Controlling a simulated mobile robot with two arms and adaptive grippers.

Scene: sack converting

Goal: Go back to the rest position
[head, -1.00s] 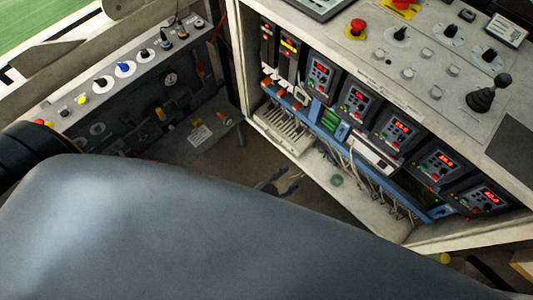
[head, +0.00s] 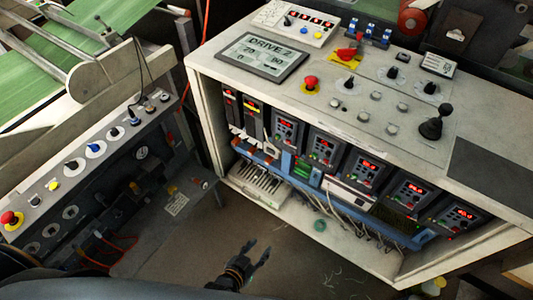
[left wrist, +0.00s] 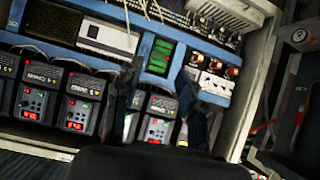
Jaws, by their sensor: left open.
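My left gripper (head: 259,248) is low in the middle of the head view, over the dark floor in front of the cabinet. Its two dark fingers are apart with nothing between them, clear of the cabinet. In the left wrist view the open fingers (left wrist: 160,80) point toward the cabinet's inside, with the drive modules and blue rail behind them. My right gripper is not in view.
The cream control cabinet (head: 195,110) stands at the right, with a row of drive modules (head: 327,147) and a joystick (head: 432,128). A side panel with a red stop button (head: 11,220) is at the left. Floor (head: 200,245) between them is open.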

